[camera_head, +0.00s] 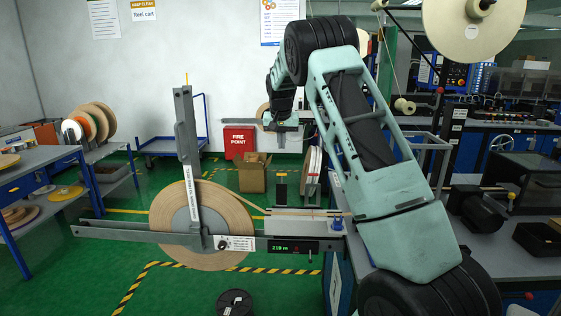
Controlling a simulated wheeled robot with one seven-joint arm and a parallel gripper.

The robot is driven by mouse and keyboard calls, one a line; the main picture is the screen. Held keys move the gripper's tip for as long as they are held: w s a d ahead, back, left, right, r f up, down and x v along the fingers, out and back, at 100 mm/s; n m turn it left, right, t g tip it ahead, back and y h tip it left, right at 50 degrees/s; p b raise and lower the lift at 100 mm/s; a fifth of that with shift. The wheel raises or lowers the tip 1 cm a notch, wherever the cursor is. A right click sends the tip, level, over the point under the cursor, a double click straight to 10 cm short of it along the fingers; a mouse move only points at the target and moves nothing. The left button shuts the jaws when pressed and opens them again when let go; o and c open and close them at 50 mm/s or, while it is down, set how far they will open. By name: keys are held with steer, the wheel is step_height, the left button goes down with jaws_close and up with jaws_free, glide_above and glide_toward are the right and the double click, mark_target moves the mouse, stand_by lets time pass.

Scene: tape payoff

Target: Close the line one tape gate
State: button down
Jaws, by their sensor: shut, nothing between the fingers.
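A long grey bar (186,130) with a white label stands upright in front of a large tan tape reel (230,222); it looks like the tape gate, but its label is too small to read. Its foot meets a horizontal grey beam (120,232) near a round dark knob (221,243). Tape runs from the reel rightward to a small grey table (300,226). My gripper (280,126) is small in view, beyond and to the right of the bar, above the table and apart from both. It is shut and empty.
A green counter display (292,248) sits on the beam's right part. A shelf with reels (50,190) stands left. A black spool (235,302) lies on the floor. Benches fill the right.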

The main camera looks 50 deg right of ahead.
steer(key=p, duration=0.3)
glide_above(282, 189)
steer(key=w+d, duration=0.4)
steer(key=d, duration=0.1)
step_height(282, 189, down, 9)
steer(key=shift+s+a+f+p, duration=0.1)
steer(key=shift+s+a+p, duration=0.1)
steer(key=shift+s+a, duration=0.5)
steer(key=shift+s+a+p, duration=0.15)
steer(key=shift+s+a, duration=0.25)
steer(key=shift+a, duration=0.45)
steer(key=shift+f, duration=0.1)
